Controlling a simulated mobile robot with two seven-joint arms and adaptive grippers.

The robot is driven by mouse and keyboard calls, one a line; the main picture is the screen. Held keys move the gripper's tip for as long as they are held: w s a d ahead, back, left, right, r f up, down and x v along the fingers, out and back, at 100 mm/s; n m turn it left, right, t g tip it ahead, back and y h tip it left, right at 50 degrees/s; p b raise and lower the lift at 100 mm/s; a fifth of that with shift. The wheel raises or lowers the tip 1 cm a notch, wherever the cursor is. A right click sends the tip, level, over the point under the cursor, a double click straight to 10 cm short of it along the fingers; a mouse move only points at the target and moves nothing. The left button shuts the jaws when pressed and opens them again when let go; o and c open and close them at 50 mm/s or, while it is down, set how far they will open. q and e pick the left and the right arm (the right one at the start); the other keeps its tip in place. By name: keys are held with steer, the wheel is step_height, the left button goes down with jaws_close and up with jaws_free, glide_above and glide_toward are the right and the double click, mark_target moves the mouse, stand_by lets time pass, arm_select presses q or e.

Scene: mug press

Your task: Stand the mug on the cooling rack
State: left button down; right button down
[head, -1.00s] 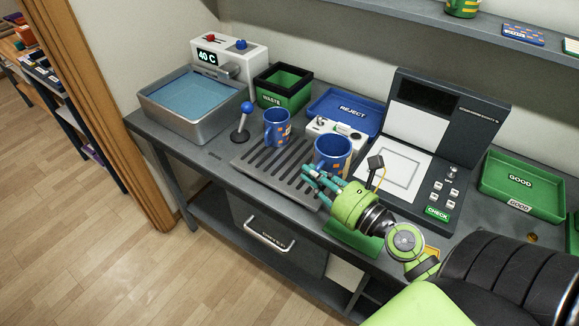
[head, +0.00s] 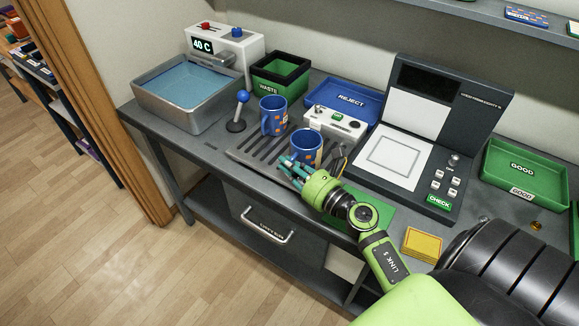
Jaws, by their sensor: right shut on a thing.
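A blue mug with orange patches (head: 306,148) is at my right gripper (head: 291,170), over the right part of the dark slatted cooling rack (head: 250,158). The gripper's teal fingers are shut on the mug from its near side and hide its lower part. The mug looks about upright; I cannot tell whether its base touches the rack. A second, similar blue mug (head: 274,116) stands upright at the back of the rack, handle to the left, apart from the held mug. My left gripper is not in view.
A white control box (head: 337,124) stands just behind the held mug. The blue REJECT tray (head: 357,99), green-black WASTE bin (head: 280,80) and water basin (head: 180,97) lie behind and left. The rack's front left is clear.

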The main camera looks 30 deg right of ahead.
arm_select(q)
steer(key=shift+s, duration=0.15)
arm_select(e)
steer(key=shift+r, duration=0.1)
steer(key=shift+f+b, duration=0.25)
steer(key=shift+b, duration=0.05)
steer(key=c, duration=1.2)
jaws_free()
steer(key=shift+c, duration=0.2)
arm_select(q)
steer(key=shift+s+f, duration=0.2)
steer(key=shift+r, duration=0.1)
arm_select(e)
steer(key=shift+r, duration=0.1)
